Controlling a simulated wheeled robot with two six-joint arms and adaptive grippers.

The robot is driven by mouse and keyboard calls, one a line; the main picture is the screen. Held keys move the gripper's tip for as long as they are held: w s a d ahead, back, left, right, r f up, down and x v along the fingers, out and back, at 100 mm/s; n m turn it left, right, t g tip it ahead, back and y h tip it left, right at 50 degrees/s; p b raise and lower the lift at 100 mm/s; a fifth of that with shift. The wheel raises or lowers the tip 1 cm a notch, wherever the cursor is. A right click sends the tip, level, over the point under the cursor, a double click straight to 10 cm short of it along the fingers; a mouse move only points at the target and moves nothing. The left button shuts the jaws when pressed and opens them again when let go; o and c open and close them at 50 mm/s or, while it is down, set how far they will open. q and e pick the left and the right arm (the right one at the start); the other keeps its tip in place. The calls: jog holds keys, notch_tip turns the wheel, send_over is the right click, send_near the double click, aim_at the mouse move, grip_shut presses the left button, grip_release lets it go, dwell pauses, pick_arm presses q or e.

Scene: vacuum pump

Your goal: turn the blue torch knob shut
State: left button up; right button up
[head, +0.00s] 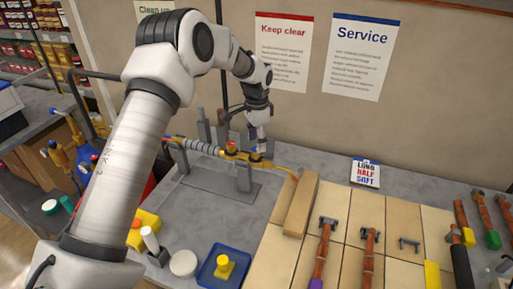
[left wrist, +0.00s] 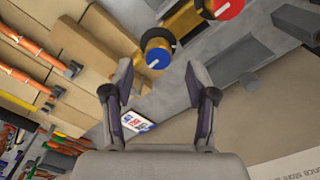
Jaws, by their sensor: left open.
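The brass torch (head: 275,163) lies across a grey stand (head: 243,180) on the bench. Its blue knob (left wrist: 158,55) has a white mark and a black ring behind it, and my gripper hides it in the head view. The red knob (head: 231,147) sits to the left of it; it also shows at the top of the left wrist view (left wrist: 227,8). My left gripper (head: 258,152) points down over the blue knob's place. In the left wrist view it (left wrist: 158,68) is open, with the blue knob between and just beyond its fingertips. Contact cannot be told.
A wooden block (head: 301,203) lies right of the torch, near its tip. A small "LONG HALF SOFT" card (head: 366,175) stands behind. A blue tray (head: 211,275) and a yellow item (head: 224,266) are in front.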

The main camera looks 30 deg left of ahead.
pick_arm(q)
notch_tip(320, 180, up, 8)
jog(key=shift+r, duration=0.2)
jog(key=shift+s+a+f, duration=0.1)
dwell(0.3)
